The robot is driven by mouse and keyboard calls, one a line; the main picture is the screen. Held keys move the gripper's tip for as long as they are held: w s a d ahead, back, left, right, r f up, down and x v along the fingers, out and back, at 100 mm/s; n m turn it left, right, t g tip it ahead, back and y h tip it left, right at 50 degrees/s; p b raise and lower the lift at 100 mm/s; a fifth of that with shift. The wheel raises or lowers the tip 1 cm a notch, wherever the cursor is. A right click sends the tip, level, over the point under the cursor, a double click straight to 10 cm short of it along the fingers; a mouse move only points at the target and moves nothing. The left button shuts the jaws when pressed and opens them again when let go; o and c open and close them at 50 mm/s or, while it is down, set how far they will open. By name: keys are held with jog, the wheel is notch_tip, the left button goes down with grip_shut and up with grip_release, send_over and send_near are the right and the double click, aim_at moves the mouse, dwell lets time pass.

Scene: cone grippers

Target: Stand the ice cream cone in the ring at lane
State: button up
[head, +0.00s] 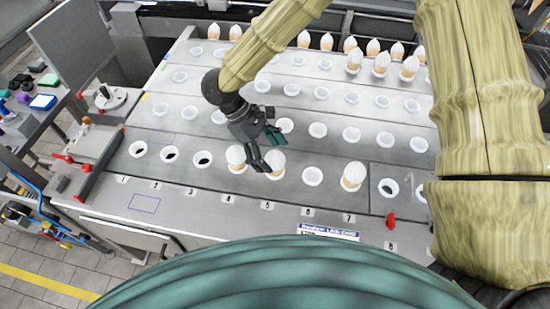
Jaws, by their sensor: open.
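Several ice cream cones with white swirled tops show in the head view. In the front row, one cone (236,153) stands at label 4, another cone (276,165) at label 5, and a third cone (353,175) at label 7. My gripper (267,148) is open just above and beside the cone at 5. One finger is between the cones at 4 and 5, the other behind the cone at 5. I cannot tell whether they touch it. An empty white ring (312,176) is at label 6. The task line names no lane number.
Dark open holes (170,155) are at labels 1 to 3, and another hole (388,187) is near 8. Rows of white rings (351,135) lie behind. More cones (354,60) stand at the back. A red knob (390,221) rises at the front right.

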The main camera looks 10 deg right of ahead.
jog(key=v, duration=0.9)
dwell(0.3)
